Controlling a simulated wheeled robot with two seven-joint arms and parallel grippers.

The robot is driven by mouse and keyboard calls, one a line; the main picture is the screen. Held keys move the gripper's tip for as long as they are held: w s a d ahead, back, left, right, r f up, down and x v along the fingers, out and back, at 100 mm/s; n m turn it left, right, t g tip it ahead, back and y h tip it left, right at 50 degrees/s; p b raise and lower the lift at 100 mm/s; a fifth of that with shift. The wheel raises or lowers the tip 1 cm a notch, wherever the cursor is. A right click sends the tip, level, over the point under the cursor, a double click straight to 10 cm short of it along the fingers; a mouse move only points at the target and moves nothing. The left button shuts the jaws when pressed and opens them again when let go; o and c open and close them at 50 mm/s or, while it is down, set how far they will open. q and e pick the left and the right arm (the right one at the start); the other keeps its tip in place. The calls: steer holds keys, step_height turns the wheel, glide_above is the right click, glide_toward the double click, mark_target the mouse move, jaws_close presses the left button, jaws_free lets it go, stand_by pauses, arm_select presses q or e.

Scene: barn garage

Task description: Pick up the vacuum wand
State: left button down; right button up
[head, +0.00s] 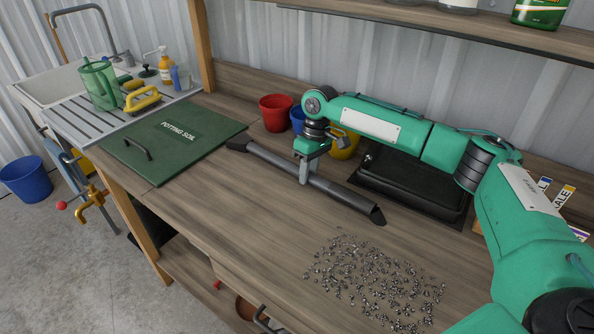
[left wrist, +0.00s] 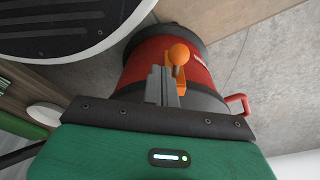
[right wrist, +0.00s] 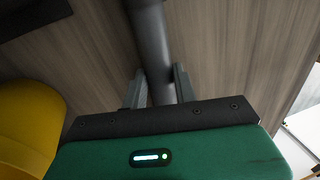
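The vacuum wand (head: 342,193) is a dark grey tube with a flared, slanted end, lying across the wooden workbench. My right gripper (head: 305,178) reaches down on its middle. In the right wrist view the wand (right wrist: 150,40) runs between the two fingers of the right gripper (right wrist: 158,80) and fills the gap, with no clear space at either side. The wand appears to rest on the bench. My left gripper (left wrist: 165,75) is away from the bench, its fingers together and empty, above a red and black drum-shaped thing (left wrist: 140,60) with an orange knob.
Scattered metal bits (head: 375,280) lie in front of the wand. Red (head: 276,112), blue (head: 297,119) and yellow (head: 345,145) pots stand near the back wall. A shelf (head: 440,30) hangs above.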

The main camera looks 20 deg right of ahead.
steer(key=shift+r, duration=0.1)
step_height(320, 180, up, 20)
stand_by(0.5)
steer(key=o, duration=0.4)
steer(key=shift+c, duration=0.2)
steer(key=c, duration=0.4)
